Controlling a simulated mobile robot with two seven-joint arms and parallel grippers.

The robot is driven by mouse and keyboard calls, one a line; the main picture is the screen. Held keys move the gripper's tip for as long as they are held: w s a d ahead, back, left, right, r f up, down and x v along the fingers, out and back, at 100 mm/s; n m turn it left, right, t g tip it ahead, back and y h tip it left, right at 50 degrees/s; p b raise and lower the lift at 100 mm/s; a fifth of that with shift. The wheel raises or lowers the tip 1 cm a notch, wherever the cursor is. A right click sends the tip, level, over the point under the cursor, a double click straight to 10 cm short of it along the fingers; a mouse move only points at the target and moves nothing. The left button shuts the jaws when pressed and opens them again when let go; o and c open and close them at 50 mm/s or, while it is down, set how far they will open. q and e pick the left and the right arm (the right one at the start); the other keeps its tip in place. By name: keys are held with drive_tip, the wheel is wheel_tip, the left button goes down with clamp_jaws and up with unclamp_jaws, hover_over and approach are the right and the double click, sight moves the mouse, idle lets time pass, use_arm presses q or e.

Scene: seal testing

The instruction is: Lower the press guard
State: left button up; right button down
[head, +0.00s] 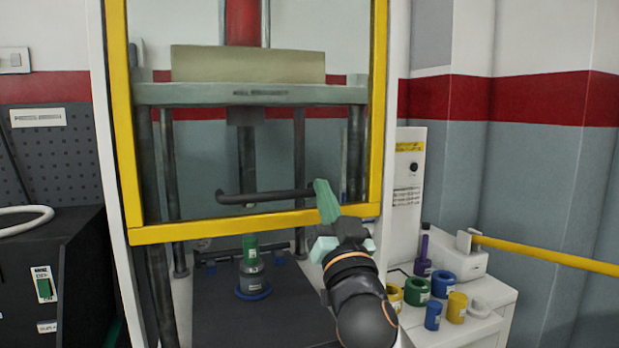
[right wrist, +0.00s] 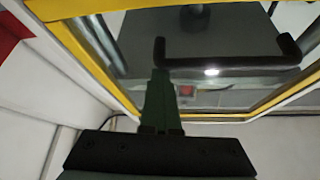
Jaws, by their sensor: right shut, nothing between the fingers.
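The press guard (head: 255,223) is a clear panel in a yellow frame. It is raised, with its bottom bar above the dark press bed (head: 215,318) and a gap beneath. A dark bar handle (head: 265,196) runs across its lower part; the handle also shows in the right wrist view (right wrist: 225,63). My right gripper (head: 321,184) is shut and empty at the right end of the handle. In the right wrist view its fingertips (right wrist: 160,72) overlap one end of the handle; I cannot tell whether they touch it. My left gripper is not in view.
A green-topped part with a blue ring (head: 252,276) stands on the bed below the guard. A white cabinet (head: 500,323) at right holds several coloured rings and cylinders. A yellow rail (head: 550,257) extends right. A dark cabinet (head: 60,265) stands at left.

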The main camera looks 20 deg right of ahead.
use_arm(q)
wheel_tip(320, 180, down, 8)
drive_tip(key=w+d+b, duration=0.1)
drive_tip(key=b, duration=1)
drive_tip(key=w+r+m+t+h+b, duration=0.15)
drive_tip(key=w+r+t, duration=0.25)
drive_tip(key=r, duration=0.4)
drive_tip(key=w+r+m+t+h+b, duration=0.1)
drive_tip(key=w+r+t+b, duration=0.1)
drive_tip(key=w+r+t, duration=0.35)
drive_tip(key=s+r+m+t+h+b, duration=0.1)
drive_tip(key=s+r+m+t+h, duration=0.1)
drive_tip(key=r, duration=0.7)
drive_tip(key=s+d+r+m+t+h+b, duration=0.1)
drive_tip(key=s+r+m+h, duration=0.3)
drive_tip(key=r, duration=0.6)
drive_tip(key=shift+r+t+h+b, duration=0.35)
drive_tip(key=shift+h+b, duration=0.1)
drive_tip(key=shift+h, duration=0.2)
use_arm(e)
wheel_tip(320, 180, down, 25)
drive_tip(key=shift+r, duration=0.2)
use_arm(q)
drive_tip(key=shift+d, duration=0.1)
use_arm(e)
drive_tip(key=shift+w, duration=0.1)
